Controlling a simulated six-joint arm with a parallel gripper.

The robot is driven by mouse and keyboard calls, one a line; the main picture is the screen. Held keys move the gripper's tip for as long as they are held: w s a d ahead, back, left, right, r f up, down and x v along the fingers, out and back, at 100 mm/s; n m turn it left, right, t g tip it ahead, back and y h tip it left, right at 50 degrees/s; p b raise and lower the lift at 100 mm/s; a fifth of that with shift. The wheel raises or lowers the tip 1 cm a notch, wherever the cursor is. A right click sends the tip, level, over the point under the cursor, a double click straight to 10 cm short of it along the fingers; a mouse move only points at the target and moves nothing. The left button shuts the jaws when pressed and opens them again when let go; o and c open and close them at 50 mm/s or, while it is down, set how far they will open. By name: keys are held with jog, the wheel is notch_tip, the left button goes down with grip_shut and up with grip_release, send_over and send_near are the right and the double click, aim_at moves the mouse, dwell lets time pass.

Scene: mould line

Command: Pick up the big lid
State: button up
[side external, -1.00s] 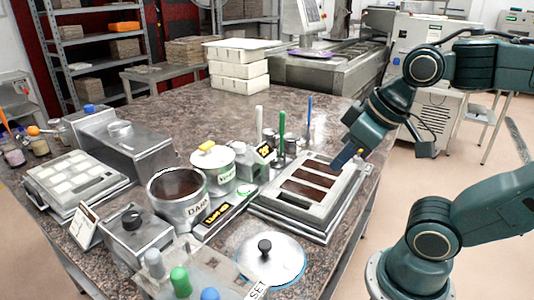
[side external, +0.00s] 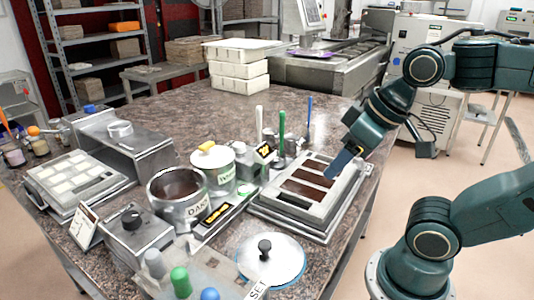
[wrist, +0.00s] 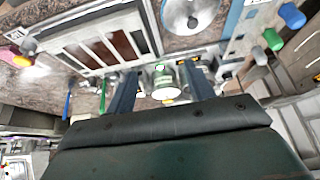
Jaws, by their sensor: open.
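The big lid (side external: 285,262) is a round silver disc with a black knob and a bluish rim. It lies flat on the table's near edge, beside the "SET" label, in the side view. In the wrist view the lid (wrist: 178,14) shows at the top, cut by the frame edge. My gripper (side external: 336,172) is above the right part of the mould tray, well behind and to the right of the lid. In the wrist view my gripper (wrist: 160,85) has its two fingers apart with nothing held between them.
The mould tray (side external: 262,205) with brown cavities lies behind the lid. The "DARK" pot (side external: 197,212) and a smaller yellow-knobbed pot (side external: 222,182) stand to its left. Upright green, blue and white tools (side external: 282,130) stand behind the tray. Coloured knobs (side external: 180,282) are left of the lid.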

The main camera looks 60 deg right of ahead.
jog(key=w+a+f+n+g+y, duration=0.3)
jog(key=w+n, duration=0.8)
jog(key=n, duration=0.7)
notch_tip(320, 180, down, 3)
jog(key=g+y, duration=0.1)
jog(key=g, duration=0.1)
jog(key=shift+g+y, duration=0.3)
jog(key=shift+a+f, duration=0.1)
jog(key=shift+f, duration=0.05)
send_over(265, 244)
jog(key=d, duration=0.3)
jog(key=shift+a+f, duration=0.15)
jog(key=shift+f, duration=1.8)
jog(key=shift+a+f, duration=0.1)
jog(key=shift+f, duration=1.85)
jog(key=shift+f, duration=0.1)
jog(key=shift+x, duration=2.5)
